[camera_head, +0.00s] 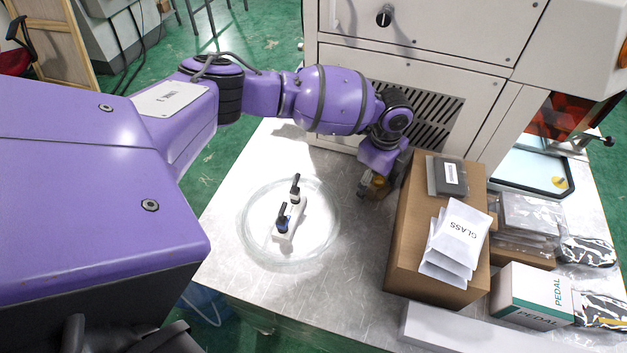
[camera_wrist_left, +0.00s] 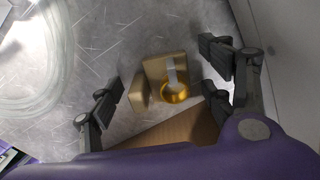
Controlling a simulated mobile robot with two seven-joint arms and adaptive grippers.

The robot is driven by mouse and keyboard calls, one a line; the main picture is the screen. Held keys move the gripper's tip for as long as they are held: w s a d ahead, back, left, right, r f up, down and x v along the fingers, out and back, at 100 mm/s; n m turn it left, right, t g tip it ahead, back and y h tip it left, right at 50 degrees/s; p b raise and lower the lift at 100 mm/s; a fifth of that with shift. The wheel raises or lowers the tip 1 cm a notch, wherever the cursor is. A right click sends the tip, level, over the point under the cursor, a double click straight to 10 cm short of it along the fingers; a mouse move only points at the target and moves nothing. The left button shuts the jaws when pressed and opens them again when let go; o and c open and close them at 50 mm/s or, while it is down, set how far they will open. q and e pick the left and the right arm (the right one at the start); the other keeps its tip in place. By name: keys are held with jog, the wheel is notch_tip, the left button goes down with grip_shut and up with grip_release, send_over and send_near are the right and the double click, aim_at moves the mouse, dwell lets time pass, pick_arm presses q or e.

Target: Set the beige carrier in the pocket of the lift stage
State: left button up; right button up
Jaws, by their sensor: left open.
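In the head view my left gripper (camera_head: 372,188) points down there and partly hides the carrier. I cannot identify the lift stage or its pocket for certain. My right gripper is not in view.
A cardboard box (camera_head: 408,245) with white GLASS packets (camera_head: 455,240) stands close to the gripper's right. A machine opening with a pale plate (camera_head: 530,178) is at the right.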

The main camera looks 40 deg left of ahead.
pick_arm(q)
jog(key=shift+r, duration=0.1)
jog(key=c, duration=1.4)
jog(key=shift+r, duration=0.1)
jog(key=shift+c, duration=0.3)
